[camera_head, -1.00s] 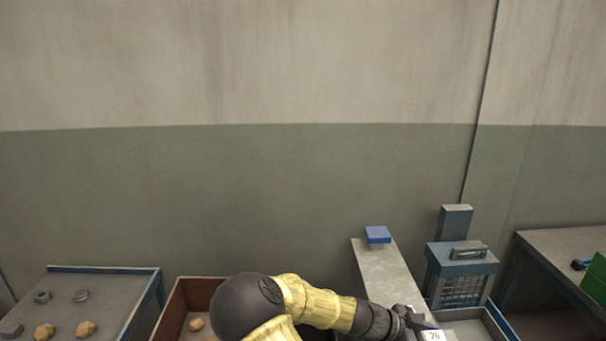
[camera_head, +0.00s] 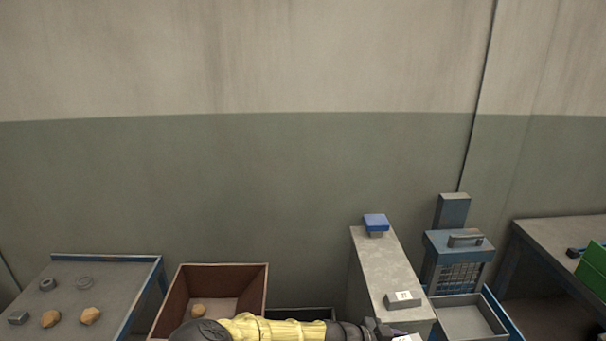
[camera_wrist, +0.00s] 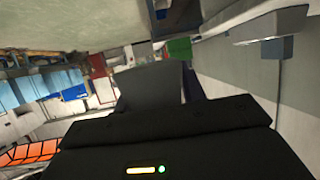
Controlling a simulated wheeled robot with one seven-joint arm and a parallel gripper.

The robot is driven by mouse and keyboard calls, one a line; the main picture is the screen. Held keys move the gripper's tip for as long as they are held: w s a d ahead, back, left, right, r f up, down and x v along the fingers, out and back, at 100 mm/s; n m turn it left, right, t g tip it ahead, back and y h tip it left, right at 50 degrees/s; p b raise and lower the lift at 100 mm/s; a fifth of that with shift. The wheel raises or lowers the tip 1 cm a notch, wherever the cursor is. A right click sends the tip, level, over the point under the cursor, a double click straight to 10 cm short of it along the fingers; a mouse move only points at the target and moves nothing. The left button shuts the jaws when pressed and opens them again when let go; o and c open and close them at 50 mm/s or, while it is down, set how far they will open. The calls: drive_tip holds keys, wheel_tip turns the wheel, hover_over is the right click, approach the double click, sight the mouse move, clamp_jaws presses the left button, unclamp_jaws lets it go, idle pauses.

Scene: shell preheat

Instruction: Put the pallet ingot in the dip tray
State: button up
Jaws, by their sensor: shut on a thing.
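My gripper (camera_head: 378,330) is at the bottom edge of the head view, in front of the grey ledge (camera_head: 375,262). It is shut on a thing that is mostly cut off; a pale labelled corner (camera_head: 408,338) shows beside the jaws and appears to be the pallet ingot. In the wrist view, a dark grey slab shape (camera_wrist: 150,85) stands beyond my gripper's dark body; I cannot tell whether it is the held thing. A shallow grey tray (camera_head: 462,318), apparently the dip tray, lies right of the ledge, before the blue caged unit (camera_head: 460,262).
A grey block with a white label (camera_head: 403,300) and a blue-topped piece (camera_head: 376,223) stand on the ledge. A brown bin (camera_head: 258,290) holds a tan lump. The left table (camera_head: 100,275) carries lumps and rings. A green box (camera_head: 594,268) is far right.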

drive_tip(key=a+f+n+t+y, duration=0.1)
drive_tip(key=a+f+t, duration=0.1)
drive_tip(key=a, duration=0.1)
drive_tip(key=a+f+n+t, duration=0.2)
drive_tip(key=f, duration=0.1)
drive_tip(key=a+f+n+t+y+p, duration=0.1)
drive_tip(key=a+f+n, duration=0.1)
drive_tip(key=a+f, duration=0.1)
drive_tip(key=shift+s+a+f+t+y, duration=0.1)
drive_tip(key=shift+s+a+t+y, duration=0.2)
drive_tip(key=shift+a+t, duration=0.1)
drive_tip(key=shift+c, duration=0.2)
drive_tip(key=shift+w+a+f+n, duration=0.1)
drive_tip(key=shift+a+f+n, duration=0.1)
drive_tip(key=shift+n, duration=0.2)
drive_tip(key=shift+f, duration=0.1)
drive_tip(key=w+r+n+t+y, duration=0.4)
drive_tip(key=w+r+n+y, duration=0.2)
drive_tip(key=w+r, duration=0.2)
drive_tip(key=shift+w+r+n+t+y, duration=0.15)
drive_tip(key=shift+r+n+t+y, duration=0.25)
drive_tip(key=shift+r, duration=0.45)
